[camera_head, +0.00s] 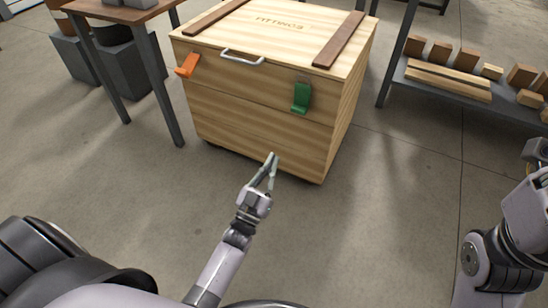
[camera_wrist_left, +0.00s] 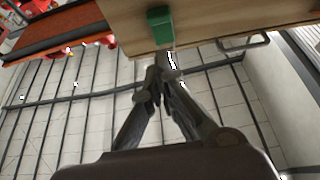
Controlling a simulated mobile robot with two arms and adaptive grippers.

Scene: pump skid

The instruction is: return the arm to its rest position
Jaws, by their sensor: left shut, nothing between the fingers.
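My left gripper (camera_head: 271,160) is low in front of the wooden crate (camera_head: 250,128), apart from it, pointing toward its lower front. Its two fingers come together at the tips with nothing between them; in the left wrist view its fingers (camera_wrist_left: 162,80) also meet, empty. My left arm (camera_head: 216,275) reaches up from the bottom edge. My right arm (camera_head: 505,235) stands at the right edge, and its gripper does not show.
The crate has an orange latch (camera_head: 187,65), a green latch (camera_head: 301,97) and a metal handle (camera_head: 242,57). The green latch also shows in the wrist view (camera_wrist_left: 160,27). A table (camera_head: 118,14) stands left, a shelf (camera_head: 455,95) right. Floor around my gripper is clear.

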